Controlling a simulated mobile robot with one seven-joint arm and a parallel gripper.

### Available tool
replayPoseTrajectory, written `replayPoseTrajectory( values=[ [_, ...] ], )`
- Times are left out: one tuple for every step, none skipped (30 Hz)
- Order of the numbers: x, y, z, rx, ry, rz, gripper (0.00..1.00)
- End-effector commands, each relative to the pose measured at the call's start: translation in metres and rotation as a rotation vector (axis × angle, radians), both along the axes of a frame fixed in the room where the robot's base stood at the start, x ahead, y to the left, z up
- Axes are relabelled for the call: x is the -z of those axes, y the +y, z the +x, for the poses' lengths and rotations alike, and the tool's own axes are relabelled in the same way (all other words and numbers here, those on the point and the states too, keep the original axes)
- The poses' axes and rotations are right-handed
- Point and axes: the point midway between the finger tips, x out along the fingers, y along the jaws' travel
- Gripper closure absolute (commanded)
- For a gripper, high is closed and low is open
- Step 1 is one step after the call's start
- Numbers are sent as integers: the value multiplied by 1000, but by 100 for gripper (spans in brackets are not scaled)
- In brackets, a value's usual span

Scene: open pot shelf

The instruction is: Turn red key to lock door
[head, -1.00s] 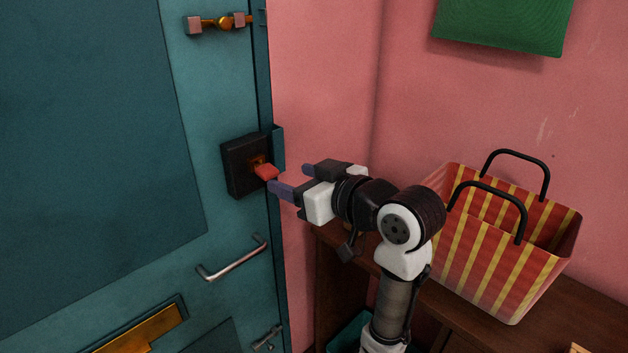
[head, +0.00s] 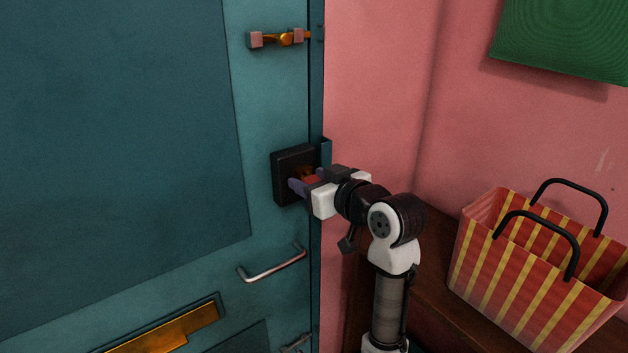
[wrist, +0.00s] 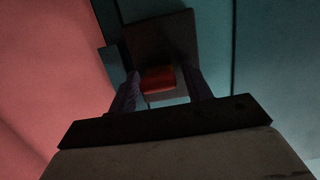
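The red key (head: 311,181) sits in the black lock box (head: 287,163) on the teal door (head: 190,130). In the wrist view the red key (wrist: 158,79) lies between the two purple fingers of my gripper (wrist: 160,90), with the dark lock box (wrist: 165,38) behind it. A gap shows between the key and the right finger; the left finger is close to the key. My gripper (head: 306,184) is open around the key in the head view, where its fingers partly hide the key.
A metal handle (head: 273,266) is below the lock and a brass bolt (head: 286,39) above it. A brass mail slot (head: 165,335) is lower left. A striped bag (head: 530,265) stands on a wooden cabinet (head: 428,290) at right, beside the pink wall (head: 385,90).

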Motion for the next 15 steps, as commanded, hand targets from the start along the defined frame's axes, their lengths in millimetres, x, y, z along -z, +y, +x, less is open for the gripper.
replayPoseTrajectory(
  values=[
    [0,0,0,0,0,0,57],
    [0,0,0,0,0,0,61],
    [0,0,0,0,0,0,67],
    [0,0,0,0,0,0,71],
    [0,0,0,0,0,0,75],
    [0,0,0,0,0,0,80],
    [0,0,0,0,0,0,84],
    [0,0,0,0,0,0,88],
    [0,0,0,0,0,0,70],
    [0,0,0,0,0,0,74],
    [0,0,0,0,0,0,78],
    [0,0,0,0,0,0,83],
    [0,0,0,0,0,0,84],
    [0,0,0,1,-1,-1,87],
    [0,0,0,0,-3,-4,87]
  ],
)
